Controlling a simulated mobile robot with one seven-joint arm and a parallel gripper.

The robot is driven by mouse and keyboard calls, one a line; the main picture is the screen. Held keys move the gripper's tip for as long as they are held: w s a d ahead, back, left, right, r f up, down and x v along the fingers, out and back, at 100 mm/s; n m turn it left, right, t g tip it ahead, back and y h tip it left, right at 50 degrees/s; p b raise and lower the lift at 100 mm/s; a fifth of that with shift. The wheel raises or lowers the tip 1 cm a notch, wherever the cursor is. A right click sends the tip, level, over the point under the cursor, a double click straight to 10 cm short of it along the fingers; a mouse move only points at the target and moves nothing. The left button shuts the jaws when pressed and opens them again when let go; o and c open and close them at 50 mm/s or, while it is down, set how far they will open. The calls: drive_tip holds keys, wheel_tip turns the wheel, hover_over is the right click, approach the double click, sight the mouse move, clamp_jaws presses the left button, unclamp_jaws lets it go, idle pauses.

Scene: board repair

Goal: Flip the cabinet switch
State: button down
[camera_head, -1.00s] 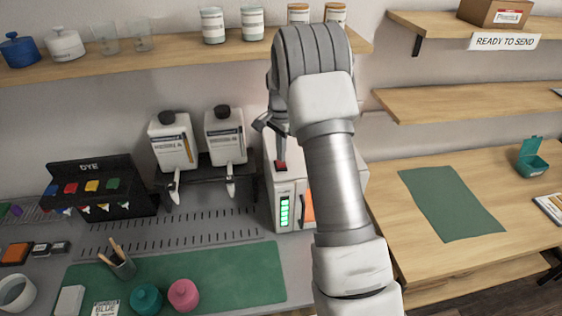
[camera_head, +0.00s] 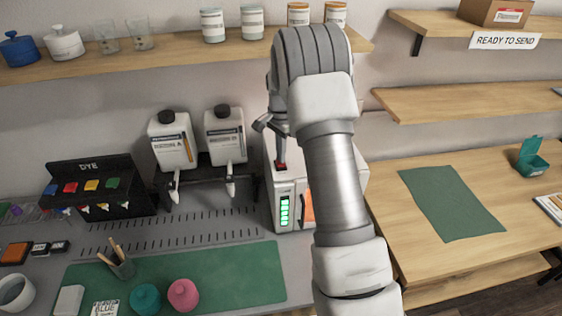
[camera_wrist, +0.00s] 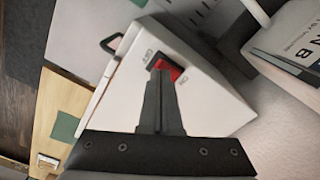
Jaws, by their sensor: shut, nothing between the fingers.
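The cabinet (camera_head: 285,188) is a white box at the right end of the grey bench, with a green lit indicator strip on its front. Its red rocker switch (camera_head: 281,166) is on top. In the wrist view the switch (camera_wrist: 170,70) lies in a dark frame between the labels OFF and ON. My gripper (camera_wrist: 160,72) is shut and empty, its fingertips overlapping the switch in that view. I cannot tell whether they touch it. The fingers hide part of the switch, so its exact tilt is unclear. In the head view my arm hides the cabinet's right part.
Two white bottles (camera_head: 225,135) with nozzles hang left of the cabinet, beside a black dye rack (camera_head: 98,187). A wooden shelf (camera_head: 180,63) with jars runs above. A wooden table (camera_head: 520,190) with a green mat (camera_head: 450,203) is on the right.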

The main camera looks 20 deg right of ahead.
drive_tip(key=shift+f+b, duration=0.45)
drive_tip(key=shift+f, duration=0.35)
drive_tip(key=shift+r, duration=0.1)
drive_tip(key=shift+r+p, duration=2.15)
drive_tip(key=shift+r, duration=1.3)
